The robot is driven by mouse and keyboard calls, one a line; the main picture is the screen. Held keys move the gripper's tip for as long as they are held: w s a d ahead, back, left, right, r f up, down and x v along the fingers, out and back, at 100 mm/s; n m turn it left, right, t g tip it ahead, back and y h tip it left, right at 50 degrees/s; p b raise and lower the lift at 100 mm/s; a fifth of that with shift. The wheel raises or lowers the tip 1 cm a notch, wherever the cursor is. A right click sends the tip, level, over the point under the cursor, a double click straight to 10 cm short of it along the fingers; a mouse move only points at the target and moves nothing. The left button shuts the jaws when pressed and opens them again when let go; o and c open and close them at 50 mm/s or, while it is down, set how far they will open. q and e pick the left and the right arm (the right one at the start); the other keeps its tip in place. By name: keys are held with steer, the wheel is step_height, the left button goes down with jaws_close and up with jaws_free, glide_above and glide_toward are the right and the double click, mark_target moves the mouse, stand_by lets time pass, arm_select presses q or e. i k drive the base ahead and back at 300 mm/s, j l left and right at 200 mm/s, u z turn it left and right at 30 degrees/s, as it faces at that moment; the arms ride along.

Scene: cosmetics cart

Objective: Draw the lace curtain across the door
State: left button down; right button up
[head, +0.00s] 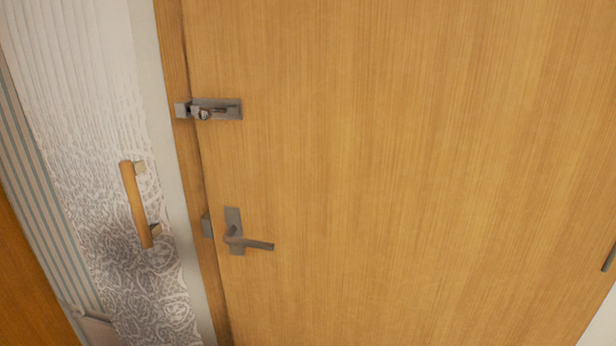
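The white lace curtain (80,95) hangs at the left of the head view, beside the door frame. Its upper part shows narrow vertical ribs and its lower part a floral pattern. An upright wooden handle (134,204) with grey end mounts shows in front of the lace. The wooden door (420,170) fills most of the view and looks shut. No lace covers its visible face. Neither of my grippers is in view.
A grey slide bolt (217,109) sits high on the door's left edge, with a grey lever handle (236,240) below it. A striped surface (35,165) lies left of the lace. A small grey object (95,327), unclear, shows at bottom left.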

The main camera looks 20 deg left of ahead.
mark_target(113, 18)
steer(key=u, duration=1.65)
